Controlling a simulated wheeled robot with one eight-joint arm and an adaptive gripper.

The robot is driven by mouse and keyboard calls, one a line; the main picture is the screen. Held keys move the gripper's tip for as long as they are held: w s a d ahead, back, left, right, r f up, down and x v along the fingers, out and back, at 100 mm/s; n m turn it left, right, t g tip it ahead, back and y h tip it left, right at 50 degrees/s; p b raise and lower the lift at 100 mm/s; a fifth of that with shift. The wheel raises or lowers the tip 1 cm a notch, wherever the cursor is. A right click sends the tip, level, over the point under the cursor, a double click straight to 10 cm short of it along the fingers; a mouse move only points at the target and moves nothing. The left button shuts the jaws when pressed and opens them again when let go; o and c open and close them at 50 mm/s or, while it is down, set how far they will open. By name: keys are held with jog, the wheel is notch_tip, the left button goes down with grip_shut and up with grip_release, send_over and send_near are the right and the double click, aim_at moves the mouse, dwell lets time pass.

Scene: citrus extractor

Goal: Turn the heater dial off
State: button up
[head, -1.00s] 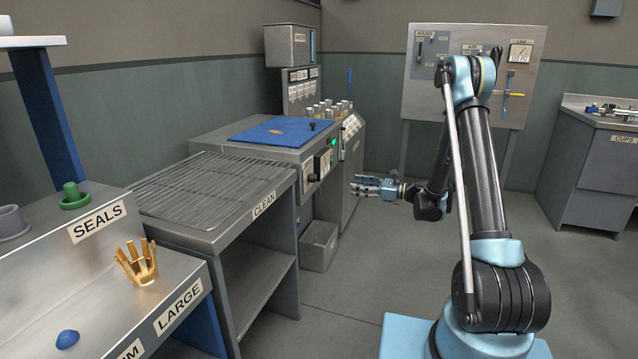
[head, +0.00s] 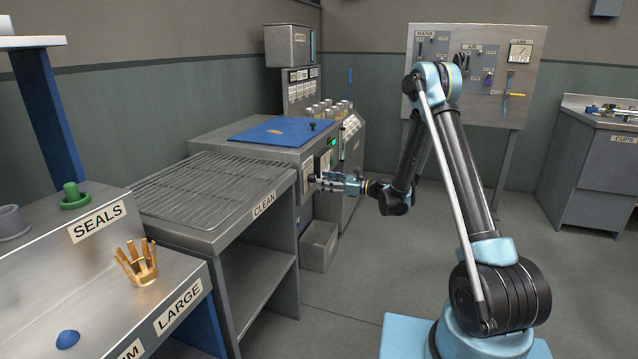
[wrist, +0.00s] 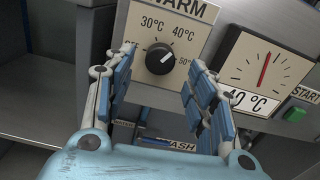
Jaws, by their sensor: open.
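The heater dial (wrist: 160,58) is a round black knob on a cream plate headed WARM, in the middle of the wrist view. Its white mark points up and right, toward the 40–50 °C side. The OFF label at the left is partly hidden by a finger. My gripper (wrist: 160,66) is open, with one blue-padded finger on each side of the knob; I cannot tell whether either touches it. In the head view, my gripper (head: 320,181) is at the machine's front panel and hides the dial.
A gauge (wrist: 265,66) with a red needle and a 40 °C label sits right of the dial, beside a green START button (wrist: 295,114). A WASH label (wrist: 180,146) shows below. A wire rack (head: 205,190) stands left of the panel; a grey bin (head: 319,244) sits below.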

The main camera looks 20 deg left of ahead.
aim_at(312, 178)
jog(key=shift+w+a, duration=0.15)
jog(key=shift+a, duration=1.6)
jog(key=shift+c, duration=0.2)
jog(key=c, duration=1)
jog(key=shift+d, duration=0.1)
